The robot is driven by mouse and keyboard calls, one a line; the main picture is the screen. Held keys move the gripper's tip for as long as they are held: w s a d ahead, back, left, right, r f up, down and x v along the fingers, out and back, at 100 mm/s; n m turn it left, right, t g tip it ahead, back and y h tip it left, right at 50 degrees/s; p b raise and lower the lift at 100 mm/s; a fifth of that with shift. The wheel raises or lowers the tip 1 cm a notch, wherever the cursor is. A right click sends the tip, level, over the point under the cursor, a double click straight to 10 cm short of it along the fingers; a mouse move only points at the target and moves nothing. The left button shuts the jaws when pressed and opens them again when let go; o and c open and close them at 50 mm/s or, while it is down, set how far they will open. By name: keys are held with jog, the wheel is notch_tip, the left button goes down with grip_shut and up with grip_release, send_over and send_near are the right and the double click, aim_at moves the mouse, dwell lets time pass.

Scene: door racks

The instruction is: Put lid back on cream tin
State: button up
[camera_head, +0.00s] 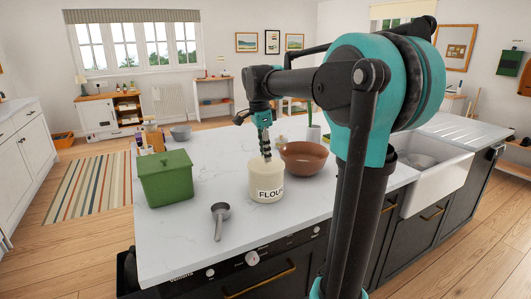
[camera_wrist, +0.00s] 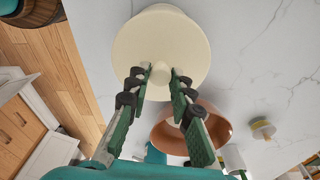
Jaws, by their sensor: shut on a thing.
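The cream tin (camera_head: 266,184), marked FLOUR, stands upright on the white worktop. My gripper (camera_head: 266,155) points down at the top of the tin. In the wrist view its two fingers (camera_wrist: 158,80) are on either side of the knob, shut on it. The lid is over the tin's mouth and hides most of the tin from above. I cannot tell whether it rests fully on the rim.
A brown bowl (camera_head: 303,158) stands close to the tin's right. A green lidded box (camera_head: 166,180) is to the left, and a metal scoop (camera_head: 219,217) lies in front. A white sink (camera_head: 437,166) is at the right. The front worktop beside the scoop is clear.

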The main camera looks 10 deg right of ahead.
dwell(0.8)
jog(key=o, duration=1)
jog(key=o, duration=0.5)
jog(key=shift+r, duration=3.45)
grip_shut()
